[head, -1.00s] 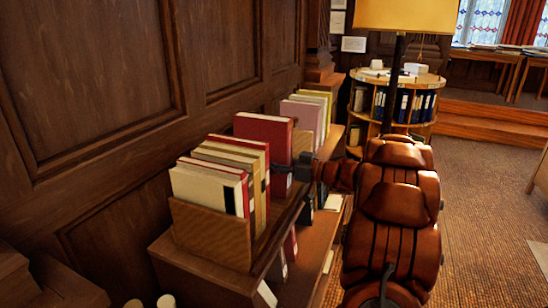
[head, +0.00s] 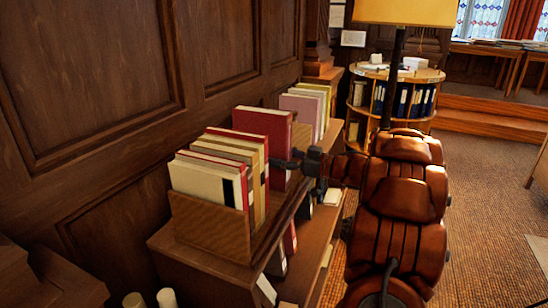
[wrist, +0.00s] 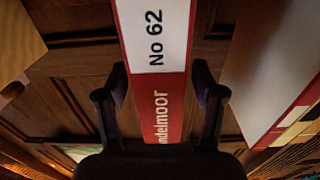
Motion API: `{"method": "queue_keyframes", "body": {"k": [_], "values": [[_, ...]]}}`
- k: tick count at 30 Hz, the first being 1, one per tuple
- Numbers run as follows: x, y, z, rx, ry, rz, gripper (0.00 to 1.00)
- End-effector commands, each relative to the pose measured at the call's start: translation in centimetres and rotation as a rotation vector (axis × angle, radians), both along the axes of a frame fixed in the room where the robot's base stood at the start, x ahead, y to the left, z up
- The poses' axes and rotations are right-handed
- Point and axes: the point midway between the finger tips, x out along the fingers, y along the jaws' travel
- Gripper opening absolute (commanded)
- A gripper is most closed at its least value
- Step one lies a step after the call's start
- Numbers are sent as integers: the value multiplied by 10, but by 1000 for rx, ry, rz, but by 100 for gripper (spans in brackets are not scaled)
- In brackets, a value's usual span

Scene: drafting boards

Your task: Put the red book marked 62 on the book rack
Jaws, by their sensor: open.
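The red book marked 62 (head: 264,122) stands upright among the books on the low bookcase top, between a group of cream and red books and a wooden end board. In the wrist view its red spine (wrist: 168,106) shows a white label reading "No 62". My gripper (head: 288,164) is at the aisle side of the book, by its spine. In the wrist view my gripper (wrist: 160,80) is open, one finger on each side of the spine with gaps between. The book rack (head: 208,228) has wooden end boards; its base under the red book is hidden.
Cream and red books (head: 212,172) stand at the near end of the rack. Pink and yellow books (head: 308,105) stand beyond the far board. A panelled wall (head: 100,100) is close behind. A round shelf (head: 398,100) stands farther back, with open carpet (head: 480,200) at right.

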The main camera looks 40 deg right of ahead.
Motion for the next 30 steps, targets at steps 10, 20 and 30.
{"method": "queue_keyframes", "body": {"k": [10, 20, 30], "values": [[-49, -30, -1, -2, 1, -5, 68], [-78, -47, 0, -1, 0, -2, 68], [-81, -48, 0, -1, 1, -1, 68]]}}
